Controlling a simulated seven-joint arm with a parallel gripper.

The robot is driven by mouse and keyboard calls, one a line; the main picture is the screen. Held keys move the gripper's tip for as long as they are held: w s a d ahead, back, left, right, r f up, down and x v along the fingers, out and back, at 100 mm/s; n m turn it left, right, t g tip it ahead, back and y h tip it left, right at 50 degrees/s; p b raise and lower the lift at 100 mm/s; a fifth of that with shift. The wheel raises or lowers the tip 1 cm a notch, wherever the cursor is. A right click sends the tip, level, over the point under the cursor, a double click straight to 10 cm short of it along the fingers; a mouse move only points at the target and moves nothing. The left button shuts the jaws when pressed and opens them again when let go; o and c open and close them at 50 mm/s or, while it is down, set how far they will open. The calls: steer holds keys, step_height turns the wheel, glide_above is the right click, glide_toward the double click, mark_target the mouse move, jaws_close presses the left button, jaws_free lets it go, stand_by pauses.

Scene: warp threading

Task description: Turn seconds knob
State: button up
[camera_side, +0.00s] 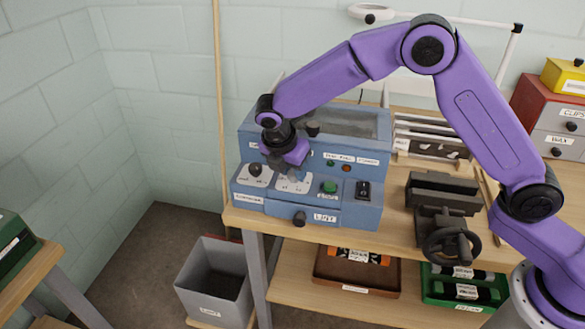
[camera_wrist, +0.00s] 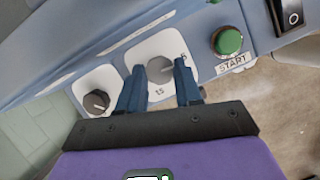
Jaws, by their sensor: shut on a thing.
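The seconds knob (camera_wrist: 160,69) is a round grey knob on a white dial plate (camera_wrist: 150,45) with printed numbers, of which "15" and "5" show. My gripper (camera_wrist: 158,78) has its two dark blue fingers on either side of this knob, shut on it. In the side view my gripper (camera_side: 292,175) reaches down to the middle dial of the blue machine (camera_side: 345,215) and hides the knob there. A dark knob (camera_wrist: 97,101) on its own white plate sits beside it; it also shows in the side view (camera_side: 255,170).
A green start button (camera_wrist: 228,41) and a black rocker switch (camera_wrist: 290,14) lie right of the dial. A drawer knob (camera_side: 299,218) sticks out below. A vise (camera_side: 440,205) stands right of the machine. A grey bin (camera_side: 213,280) is on the floor.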

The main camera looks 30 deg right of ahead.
steer(key=m+g, duration=0.1)
steer(key=m, duration=0.4)
steer(key=shift+w+a+g+h, duration=0.1)
steer(key=shift+w+g+h, duration=0.1)
steer(key=shift+g+h, duration=0.2)
steer(key=m+g, duration=0.1)
steer(key=m, duration=0.1)
steer(key=m+g, duration=0.1)
steer(key=m, duration=0.2)
steer(key=shift+w+m, duration=0.2)
steer(key=shift+m, duration=0.1)
steer(key=shift+y, duration=0.3)
steer(key=o, duration=1)
steer(key=shift+o, duration=0.2)
